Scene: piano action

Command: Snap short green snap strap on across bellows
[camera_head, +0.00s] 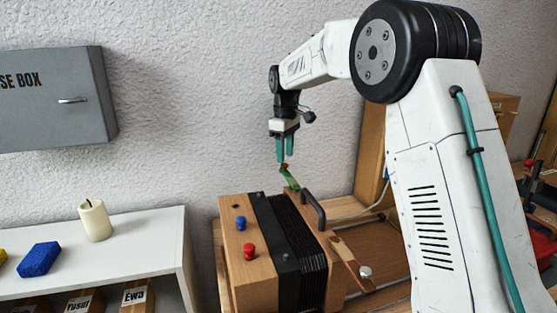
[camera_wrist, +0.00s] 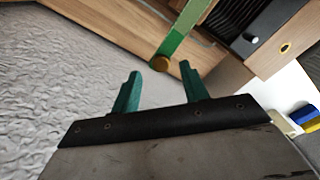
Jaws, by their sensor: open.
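The short green strap (camera_head: 289,177) stands up, bent, at the far end of the wooden bellows box, just below my gripper (camera_head: 285,158). In the wrist view the green strap (camera_wrist: 182,38) ends in a round brass-coloured snap (camera_wrist: 160,63) lying between and just beyond my open fingertips (camera_wrist: 160,71). Nothing is between the fingers. The black pleated bellows (camera_head: 297,238) sit between the wooden ends of the box; part of them shows in the wrist view (camera_wrist: 238,14). The strap does not lie across the bellows. Its lower attachment is hard to make out.
A black handle (camera_head: 315,211) rises from the box beside the bellows. A brown strap (camera_head: 350,262) with a pale knob lies at the right. Blue (camera_head: 241,223) and red (camera_head: 249,251) knobs stand on the left wooden end. A white shelf (camera_head: 140,250) with a candle is left.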

